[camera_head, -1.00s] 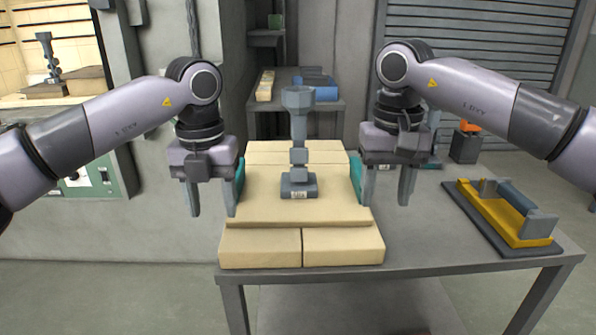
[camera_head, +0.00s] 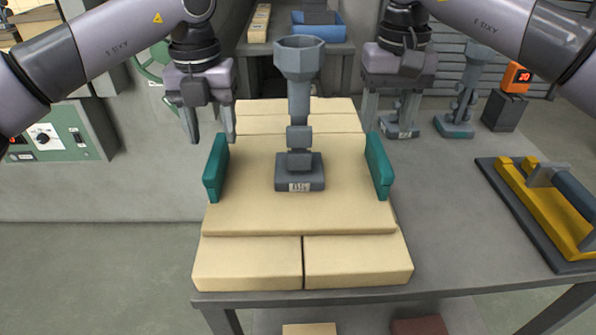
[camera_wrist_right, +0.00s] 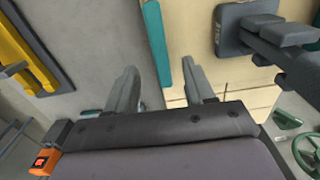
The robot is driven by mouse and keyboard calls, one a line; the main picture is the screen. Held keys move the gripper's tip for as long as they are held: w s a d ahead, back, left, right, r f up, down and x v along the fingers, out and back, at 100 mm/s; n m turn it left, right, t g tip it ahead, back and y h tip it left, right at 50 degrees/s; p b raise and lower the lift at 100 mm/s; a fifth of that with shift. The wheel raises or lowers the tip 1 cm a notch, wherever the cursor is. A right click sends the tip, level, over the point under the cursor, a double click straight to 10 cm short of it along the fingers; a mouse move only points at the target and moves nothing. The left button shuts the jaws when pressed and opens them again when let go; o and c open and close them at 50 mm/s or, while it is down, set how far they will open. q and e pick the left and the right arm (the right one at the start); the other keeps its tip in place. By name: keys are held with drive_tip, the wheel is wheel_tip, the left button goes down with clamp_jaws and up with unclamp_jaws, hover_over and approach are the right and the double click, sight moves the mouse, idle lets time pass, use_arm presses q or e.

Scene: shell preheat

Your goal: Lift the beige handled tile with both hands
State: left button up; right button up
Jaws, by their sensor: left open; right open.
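The beige tile (camera_head: 250,213) lies on several beige blocks (camera_head: 245,268) at the table's front. It has a teal handle at its left side (camera_head: 216,166) and another at its right side (camera_head: 378,166). A grey stand with an octagonal cup on top (camera_head: 299,115) stands upright on the tile's middle. My left gripper (camera_head: 210,138) is open and empty, above and behind the left handle. My right gripper (camera_head: 390,130) is open and empty, behind the right handle; its fingers are partly hard to see there. In the right wrist view, the teal handle (camera_wrist_right: 157,42) lies beyond and between the open fingers (camera_wrist_right: 163,95).
A yellow tool on a dark mat (camera_head: 540,205) lies on the table at the right. Grey stands (camera_head: 462,100) and an orange display box (camera_head: 515,78) are at the back right. A back shelf holds a blue bin (camera_head: 322,30).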

sight(216, 150)
use_arm(q)
drive_tip(key=shift+f, duration=3.6)
use_arm(e)
drive_tip(key=shift+f, duration=3.6)
use_arm(q)
clamp_jaws()
use_arm(e)
clamp_jaws()
use_arm(q)
drive_tip(key=shift+w+r, duration=0.1)
use_arm(e)
drive_tip(key=shift+w+r, duration=0.1)
drive_tip(key=shift+r, duration=0.05)
